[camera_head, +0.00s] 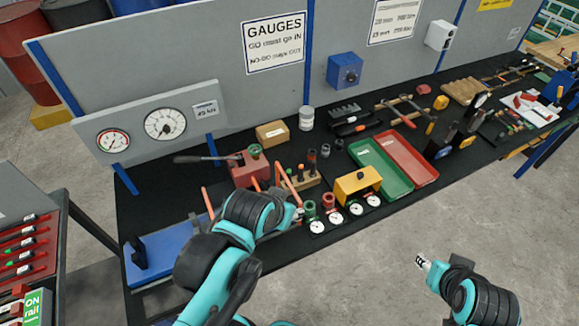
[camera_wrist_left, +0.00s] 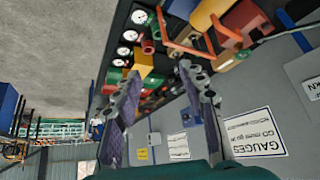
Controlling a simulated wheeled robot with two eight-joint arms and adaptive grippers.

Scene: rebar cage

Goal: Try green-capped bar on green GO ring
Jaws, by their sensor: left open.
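A green ring (camera_head: 310,209), likely the GO ring, stands beside a red ring (camera_head: 328,201) behind the dials on the black bench. My left gripper (camera_head: 299,213) is close to the rings, partly hidden behind its own arm. In the left wrist view my left gripper (camera_wrist_left: 163,74) has its two fingers spread with nothing between them. Orange bars (camera_head: 284,178) stand tilted just behind the gripper. I cannot make out a green cap on them. Small green marks show on bars in the left rack (camera_head: 27,243). My right gripper (camera_head: 422,262) hangs over the floor, apart from the bench.
Several round dials (camera_head: 336,218) line the bench's front edge. A yellow block (camera_head: 357,185), green tray (camera_head: 381,166) and red tray (camera_head: 408,157) lie to the right. A red vise-like block (camera_head: 248,172) is behind the arm. A grey panel with a GAUGES sign (camera_head: 274,42) stands behind.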

